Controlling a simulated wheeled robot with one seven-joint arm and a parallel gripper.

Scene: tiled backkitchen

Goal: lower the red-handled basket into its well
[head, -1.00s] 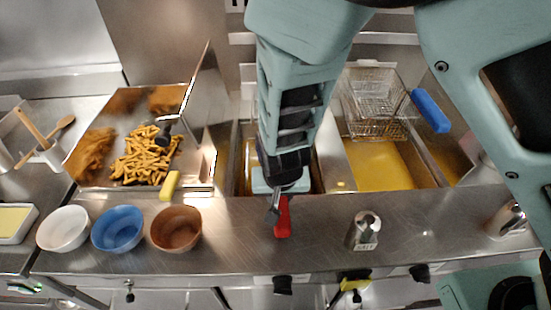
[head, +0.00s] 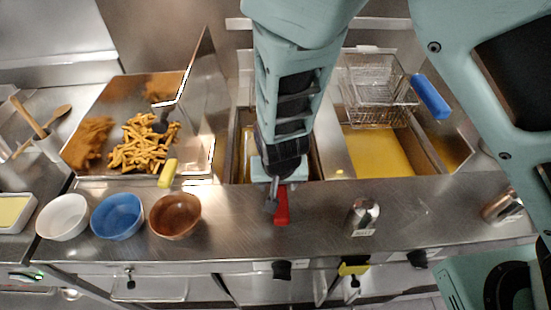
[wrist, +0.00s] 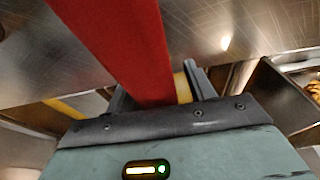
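The red handle (head: 282,207) of the basket points over the steel counter toward me. In the wrist view the handle (wrist: 125,45) runs from the top left down between the two fingers. My gripper (head: 273,192) is at the handle, with one finger on each side of it. A narrow yellow strip shows between the handle and the right finger in the wrist view, so I cannot tell whether the fingers grip it. The left well (head: 239,150) lies behind my arm. The basket body is hidden by my arm, so its height in the well cannot be seen.
A blue-handled basket (head: 372,82) sits above the right well's yellow oil (head: 380,152). Left are a fries tray (head: 90,172), a yellow handle (head: 167,173) and white (head: 62,217), blue (head: 118,216) and brown (head: 175,215) bowls. A metal shaker (head: 362,217) stands on the counter right.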

